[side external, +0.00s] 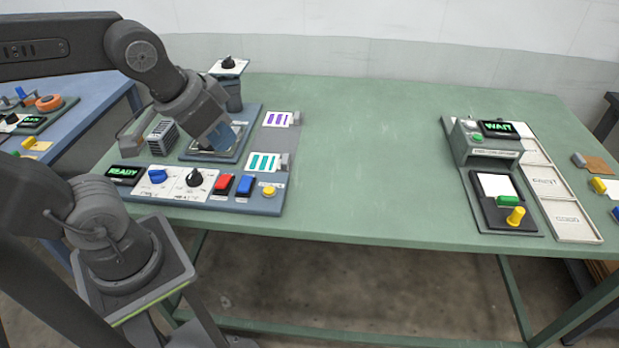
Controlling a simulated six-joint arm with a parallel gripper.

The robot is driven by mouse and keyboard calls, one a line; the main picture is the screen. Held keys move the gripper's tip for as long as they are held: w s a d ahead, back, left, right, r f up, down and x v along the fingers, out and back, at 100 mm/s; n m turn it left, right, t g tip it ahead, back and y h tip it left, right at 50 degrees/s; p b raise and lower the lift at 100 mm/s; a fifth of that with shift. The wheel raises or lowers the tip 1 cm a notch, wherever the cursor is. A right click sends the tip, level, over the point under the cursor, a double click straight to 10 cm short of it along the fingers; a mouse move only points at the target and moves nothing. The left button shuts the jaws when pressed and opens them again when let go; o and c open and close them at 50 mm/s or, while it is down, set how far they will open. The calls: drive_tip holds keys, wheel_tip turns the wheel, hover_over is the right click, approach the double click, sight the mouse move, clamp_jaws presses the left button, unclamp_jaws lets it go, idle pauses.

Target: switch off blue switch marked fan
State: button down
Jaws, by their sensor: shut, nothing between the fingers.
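A blue rocker switch (245,186) stands on the front panel of the grey-blue press console (225,203), just right of a red rocker switch (222,184). The small labels by the switches are too small to read, so I cannot confirm the fan marking. Which way the blue switch is tipped is also unclear. My gripper (217,138) points down over the framed plate at the back of the console, behind the switches and apart from them. It is shut and empty. Its fingertips are small and hard to make out here.
A blue knob (157,175), a black knob (194,178), a yellow button (269,191) and a green READY display (124,173) share the panel. Cards with purple and teal bars stand at its right. The green table (360,150) is clear up to a WAIT station (497,129).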

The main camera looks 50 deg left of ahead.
drive_tip(key=shift+s+d+r, duration=0.15)
drive_tip(key=shift+s+d, duration=0.05)
drive_tip(key=shift+s, duration=0.1)
drive_tip(key=m+g, duration=0.5)
drive_tip(key=m, duration=0.4)
hover_over(248, 176)
wheel_tip(248, 176, down, 6)
wheel_tip(248, 176, down, 14)
drive_tip(key=shift+f, duration=0.15)
